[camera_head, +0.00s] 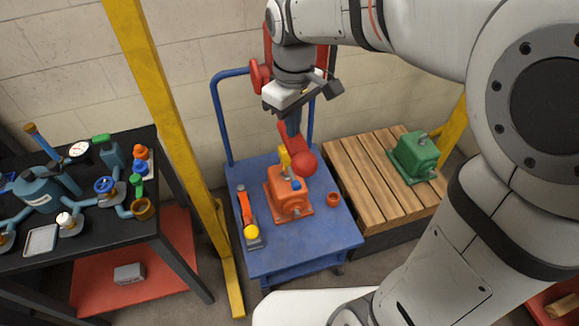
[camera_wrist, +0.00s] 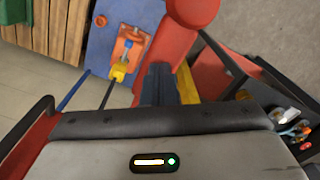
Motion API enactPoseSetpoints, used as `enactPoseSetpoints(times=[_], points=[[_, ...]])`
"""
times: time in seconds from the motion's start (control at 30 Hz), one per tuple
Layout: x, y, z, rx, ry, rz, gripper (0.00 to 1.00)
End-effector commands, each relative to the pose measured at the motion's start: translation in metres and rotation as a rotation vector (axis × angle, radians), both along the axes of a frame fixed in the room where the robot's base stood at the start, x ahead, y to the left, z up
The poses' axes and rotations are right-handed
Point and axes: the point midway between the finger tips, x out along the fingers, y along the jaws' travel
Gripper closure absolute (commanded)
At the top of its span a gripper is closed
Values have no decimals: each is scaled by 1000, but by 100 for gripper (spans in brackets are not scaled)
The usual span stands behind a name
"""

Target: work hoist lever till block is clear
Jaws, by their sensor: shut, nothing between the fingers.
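The hoist's red body (camera_head: 258,76) shows partly behind my wrist in the head view. Its red lever (camera_head: 290,138) slants down to a red ball end (camera_head: 305,163); the ball also shows at the top of the wrist view (camera_wrist: 192,10). My gripper (camera_head: 293,128) is shut and empty, fingers pointing down close beside the lever; I cannot tell whether they touch it. In the wrist view the dark fingers (camera_wrist: 160,84) overlap the lever's lower part. The orange motor block (camera_head: 287,194) sits on the blue cart (camera_head: 290,255). A yellow hook (camera_head: 285,160) hangs at its top; whether it is engaged is unclear.
A yellow post (camera_head: 170,120) stands left of the cart. A lever with a yellow knob (camera_head: 251,231) and an orange ring (camera_head: 333,199) lie on the cart. A green motor (camera_head: 415,155) sits on a wooden pallet (camera_head: 365,195) at right. A cluttered black bench (camera_head: 100,245) is left.

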Motion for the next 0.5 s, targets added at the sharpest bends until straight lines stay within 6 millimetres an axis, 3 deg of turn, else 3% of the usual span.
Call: enactPoseSetpoints(times=[0.5], points=[[-1, 0, -9, -1, 2, 0, 100]])
